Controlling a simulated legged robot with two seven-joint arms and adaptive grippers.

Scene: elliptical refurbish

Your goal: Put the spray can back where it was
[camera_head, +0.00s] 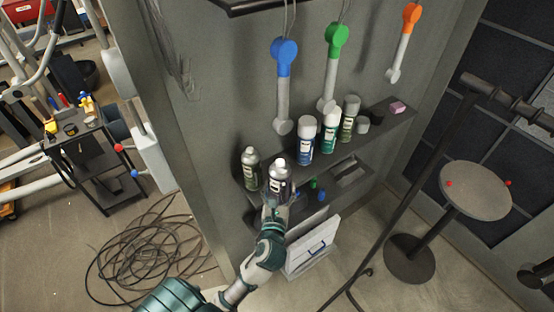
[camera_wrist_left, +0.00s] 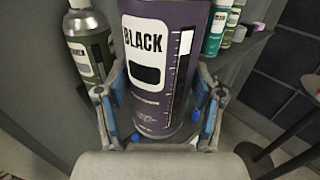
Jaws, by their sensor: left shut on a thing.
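A dark purple spray can labelled "BLACK" (camera_wrist_left: 158,75), with a white cap, is upright between the fingers of my left gripper (camera_wrist_left: 158,110). It shows in the head view (camera_head: 278,182) in front of the shelf's left part. My left gripper (camera_head: 276,207) is shut on this can near its lower part. The dark wall shelf (camera_head: 375,136) carries a row of other cans. An olive-grey can (camera_head: 250,169) stands at its left end, just left of the held can. I cannot tell whether the held can's base touches the shelf. My right gripper is not in view.
A blue-labelled can (camera_head: 305,142), a green-labelled can (camera_head: 329,132) and an olive can (camera_head: 349,120) stand farther right on the shelf. A pink block (camera_head: 398,108) lies near its right end. A lower shelf (camera_head: 305,212) holds small items. A round stool (camera_head: 476,192) stands at right.

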